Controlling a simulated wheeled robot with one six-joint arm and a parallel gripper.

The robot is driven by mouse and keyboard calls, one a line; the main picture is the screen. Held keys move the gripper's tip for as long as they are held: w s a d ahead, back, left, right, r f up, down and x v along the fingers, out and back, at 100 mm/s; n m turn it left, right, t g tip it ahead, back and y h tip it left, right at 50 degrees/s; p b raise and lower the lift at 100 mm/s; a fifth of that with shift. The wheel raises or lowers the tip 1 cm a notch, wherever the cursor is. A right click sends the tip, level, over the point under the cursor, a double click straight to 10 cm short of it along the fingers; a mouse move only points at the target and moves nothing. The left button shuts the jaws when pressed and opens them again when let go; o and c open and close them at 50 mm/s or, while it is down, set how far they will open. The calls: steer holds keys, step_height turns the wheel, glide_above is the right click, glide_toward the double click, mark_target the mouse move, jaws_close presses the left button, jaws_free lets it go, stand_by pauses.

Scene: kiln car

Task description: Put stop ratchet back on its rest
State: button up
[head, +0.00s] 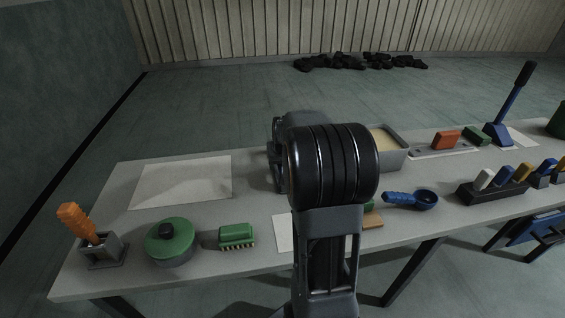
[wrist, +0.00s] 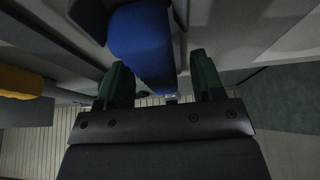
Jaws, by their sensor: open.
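In the wrist view my gripper (wrist: 160,78) shows two dark green fingers spread apart. A blue block-like thing (wrist: 143,42) lies between and beyond the fingertips, close to grey surfaces; I cannot tell whether the fingers touch it. In the head view my arm hides the gripper. I cannot tell for sure which thing is the stop ratchet. A blue lever with a dark grip (head: 507,105) stands tilted on a blue foot at the far right of the table.
The grey table (head: 260,222) holds an orange-handled tool (head: 75,220) in a grey holder, a green round lidded pot (head: 171,245), a green brush (head: 237,236), a blue scoop (head: 412,199) and a dark rack (head: 490,194) of coloured blocks. A yellow thing (wrist: 20,82) shows in the wrist view.

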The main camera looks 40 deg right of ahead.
steer(key=shift+r+p, duration=2.55)
steer(key=shift+r, duration=0.85)
steer(key=p+v, duration=0.1)
steer(key=v, duration=1.3)
steer(key=shift+p, duration=0.35)
steer(key=shift+f, duration=0.1)
steer(key=s+a+r+n+y+p, duration=0.1)
steer(key=s+a+n+p, duration=0.1)
steer(key=s+a+p, duration=0.4)
steer(key=s+a+r+n+y+p, duration=0.1)
steer(key=s+a+n+p, duration=0.2)
steer(key=a, duration=1.1)
steer(key=s+p, duration=0.2)
steer(key=s, duration=0.1)
steer(key=shift+s+a+r+g+p, duration=0.25)
steer(key=shift+s+a+g+p, duration=0.05)
steer(key=shift+s+a+p, duration=0.1)
steer(key=shift+w, duration=0.1)
